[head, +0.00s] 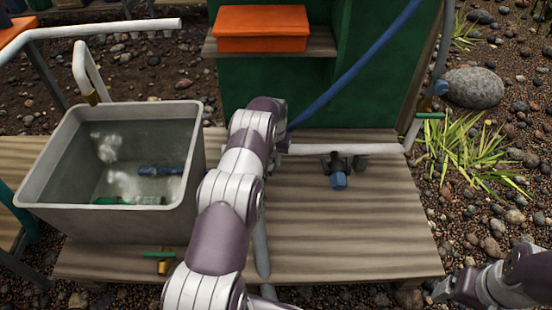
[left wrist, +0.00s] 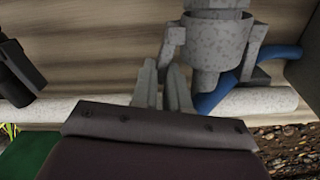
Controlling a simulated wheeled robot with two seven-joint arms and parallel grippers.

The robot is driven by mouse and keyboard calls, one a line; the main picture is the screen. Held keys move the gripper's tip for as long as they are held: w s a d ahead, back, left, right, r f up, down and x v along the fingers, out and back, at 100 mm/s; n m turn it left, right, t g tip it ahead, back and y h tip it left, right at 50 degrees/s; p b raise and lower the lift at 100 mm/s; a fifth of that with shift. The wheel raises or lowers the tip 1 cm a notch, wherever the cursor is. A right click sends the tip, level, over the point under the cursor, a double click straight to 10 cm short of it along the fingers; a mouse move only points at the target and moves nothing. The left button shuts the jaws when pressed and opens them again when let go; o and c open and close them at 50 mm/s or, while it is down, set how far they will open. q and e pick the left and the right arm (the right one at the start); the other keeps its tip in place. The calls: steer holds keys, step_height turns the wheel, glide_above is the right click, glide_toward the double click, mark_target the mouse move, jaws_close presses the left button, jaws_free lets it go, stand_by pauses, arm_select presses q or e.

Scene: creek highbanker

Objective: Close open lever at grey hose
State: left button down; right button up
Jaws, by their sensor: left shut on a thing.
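My left arm crosses the middle of the head view. Its gripper (head: 281,143) is at the left end of the white pipe (head: 372,149); the arm hides most of what it touches. In the left wrist view the two fingers (left wrist: 163,86) are close together beside a grey speckled fitting (left wrist: 213,65). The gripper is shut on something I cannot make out. A green lever (head: 431,115) sticks out sideways at the right, below a grey hose (head: 446,45). Another green lever (head: 159,254) lies across a brass valve by the tub. My right gripper (head: 443,290) is low at the right.
A grey tub (head: 110,218) of water stands on the wooden deck (head: 350,240). A blue hose (head: 360,65) slopes down to the pipe. A blue-ended valve (head: 338,180) hangs off the pipe. An orange box (head: 262,29) sits at the back. The deck's front right is clear.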

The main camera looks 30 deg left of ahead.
arm_select(q)
steer(key=shift+d, duration=0.1)
stand_by(0.3)
steer(key=c, duration=1.1)
jaws_free()
step_height(320, 180, up, 13)
steer(key=p, duration=0.8)
steer(key=shift+f+p, duration=0.2)
steer(key=shift+p, duration=0.1)
